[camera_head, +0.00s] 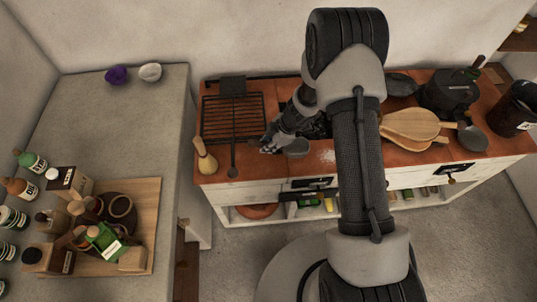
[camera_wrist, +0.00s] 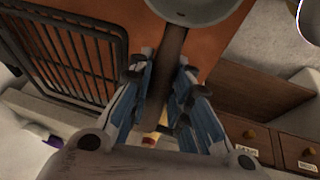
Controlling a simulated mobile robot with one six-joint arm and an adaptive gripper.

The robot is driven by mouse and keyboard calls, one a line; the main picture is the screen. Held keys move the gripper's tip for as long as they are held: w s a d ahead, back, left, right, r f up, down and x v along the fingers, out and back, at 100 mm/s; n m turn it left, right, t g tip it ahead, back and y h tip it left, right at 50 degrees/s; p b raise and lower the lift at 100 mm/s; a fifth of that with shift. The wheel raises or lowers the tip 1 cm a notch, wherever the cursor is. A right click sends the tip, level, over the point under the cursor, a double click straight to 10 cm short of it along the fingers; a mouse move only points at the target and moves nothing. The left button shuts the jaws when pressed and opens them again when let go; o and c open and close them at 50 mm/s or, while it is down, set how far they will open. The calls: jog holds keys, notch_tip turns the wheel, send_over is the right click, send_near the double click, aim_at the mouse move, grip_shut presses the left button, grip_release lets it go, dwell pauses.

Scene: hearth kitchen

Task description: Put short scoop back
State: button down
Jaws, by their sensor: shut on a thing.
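The short scoop has a grey round bowl (camera_head: 297,148) and a dark brown handle. In the wrist view its bowl (camera_wrist: 195,8) is at the top edge and its handle (camera_wrist: 172,50) runs down between my fingers. My gripper (camera_head: 268,147) is shut on the handle, at the front of the red-brown counter; it also shows in the wrist view (camera_wrist: 160,78). The bowl is just right of my gripper in the head view. I cannot tell whether the scoop touches the counter.
A black grill rack (camera_head: 233,117) lies left of my gripper. Wooden boards (camera_head: 411,124), a dark pan (camera_head: 472,138) and a black pot (camera_head: 449,92) crowd the right side.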

jog(key=shift+a+f+b, duration=0.1)
jog(key=shift+f+b, duration=0.95)
jog(key=shift+f, duration=1.1)
jog(key=shift+f, duration=0.2)
jog(key=c, duration=1.5)
grip_release()
jog(key=shift+r, duration=0.1)
